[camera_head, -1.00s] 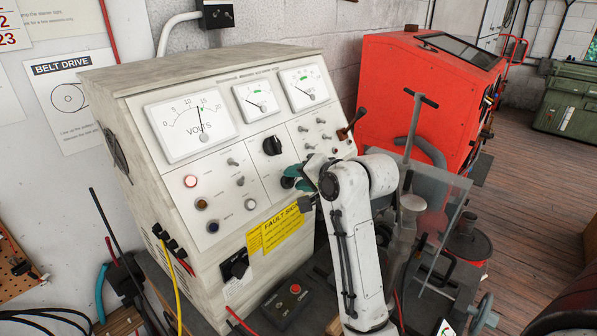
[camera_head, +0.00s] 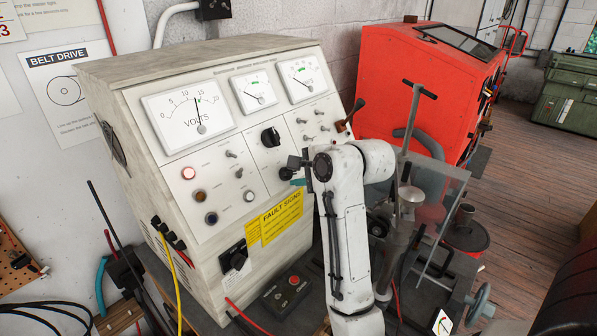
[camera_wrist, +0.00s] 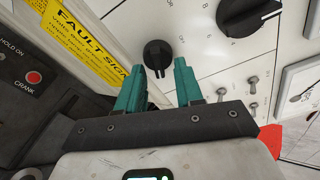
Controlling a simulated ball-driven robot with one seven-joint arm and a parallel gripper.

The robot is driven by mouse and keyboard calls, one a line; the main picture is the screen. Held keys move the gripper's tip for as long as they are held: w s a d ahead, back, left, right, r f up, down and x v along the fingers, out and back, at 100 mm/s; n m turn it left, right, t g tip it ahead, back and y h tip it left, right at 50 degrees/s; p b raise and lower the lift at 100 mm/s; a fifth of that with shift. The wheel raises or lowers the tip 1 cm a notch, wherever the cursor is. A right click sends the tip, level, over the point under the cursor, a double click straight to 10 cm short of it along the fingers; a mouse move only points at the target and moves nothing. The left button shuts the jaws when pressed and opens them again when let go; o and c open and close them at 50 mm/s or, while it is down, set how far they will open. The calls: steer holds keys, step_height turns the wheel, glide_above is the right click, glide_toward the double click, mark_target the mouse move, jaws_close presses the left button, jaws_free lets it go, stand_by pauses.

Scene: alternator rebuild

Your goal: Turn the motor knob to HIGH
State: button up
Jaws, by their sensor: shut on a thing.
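The small black motor knob (camera_head: 286,174) is on the middle panel of the pale test bench, below a larger black rotary knob (camera_head: 270,137). My gripper (camera_head: 297,182) is at the motor knob, its teal fingers partly hidden by my wrist. In the wrist view, the motor knob (camera_wrist: 157,50) shows just beyond the left fingertip, and my gripper's two teal fingers (camera_wrist: 169,66) are slightly apart. The jaws are shut on the knob, though the exact contact is hard to see.
A yellow fault sign (camera_head: 274,218) hangs below the panel. Toggle switches (camera_wrist: 252,82) are right of the knob in the wrist view. A box with a red crank button (camera_head: 294,280) sits below. A clear shield (camera_head: 438,210) stands right of my arm.

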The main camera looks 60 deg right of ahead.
steer(key=shift+s+f, duration=0.1)
stand_by(0.4)
steer(key=o, duration=1)
